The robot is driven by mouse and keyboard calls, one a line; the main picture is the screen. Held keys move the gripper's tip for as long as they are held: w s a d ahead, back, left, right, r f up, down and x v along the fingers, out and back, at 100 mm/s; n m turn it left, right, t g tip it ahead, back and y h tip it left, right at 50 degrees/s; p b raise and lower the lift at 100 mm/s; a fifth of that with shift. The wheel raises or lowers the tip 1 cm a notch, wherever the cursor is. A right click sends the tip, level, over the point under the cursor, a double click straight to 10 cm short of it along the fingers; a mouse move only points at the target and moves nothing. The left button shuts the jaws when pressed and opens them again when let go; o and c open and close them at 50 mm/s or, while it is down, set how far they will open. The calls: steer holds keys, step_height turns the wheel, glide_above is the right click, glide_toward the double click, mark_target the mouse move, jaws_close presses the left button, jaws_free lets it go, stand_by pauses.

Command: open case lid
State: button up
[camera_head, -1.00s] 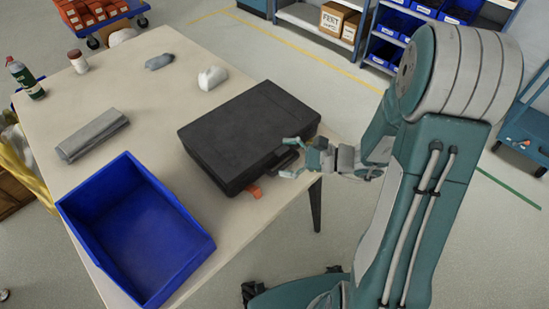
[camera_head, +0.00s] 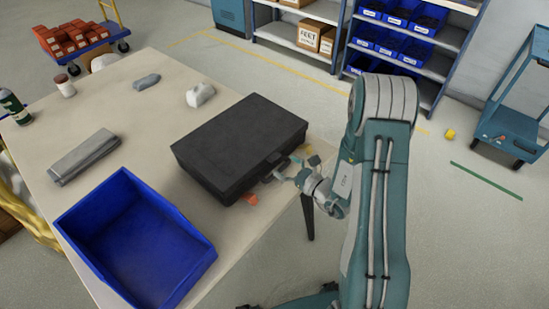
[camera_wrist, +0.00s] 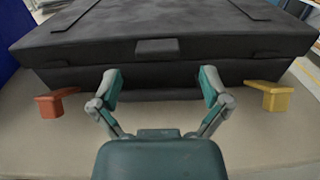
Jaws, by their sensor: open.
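The black case (camera_head: 240,145) lies on the table with its lid down. In the wrist view its front face (camera_wrist: 160,75) fills the upper part, with a small latch or tab (camera_wrist: 157,47) at the middle of the lid's front edge. My gripper (camera_head: 287,170) is at the case's front side. In the wrist view my gripper (camera_wrist: 160,82) is open, its two fingers apart and pointing at the front below the tab. Nothing is between the fingers. I cannot tell whether the fingertips touch the case.
A blue bin (camera_head: 130,240) stands at the table's near-left. An orange piece (camera_wrist: 55,102) and a yellow piece (camera_wrist: 270,95) flank the case front.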

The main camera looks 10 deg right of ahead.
mark_target(274, 156)
steer(key=x, duration=0.4)
steer(key=shift+w+a, duration=0.15)
steer(key=shift+a, duration=0.2)
steer(key=shift+d, duration=0.1)
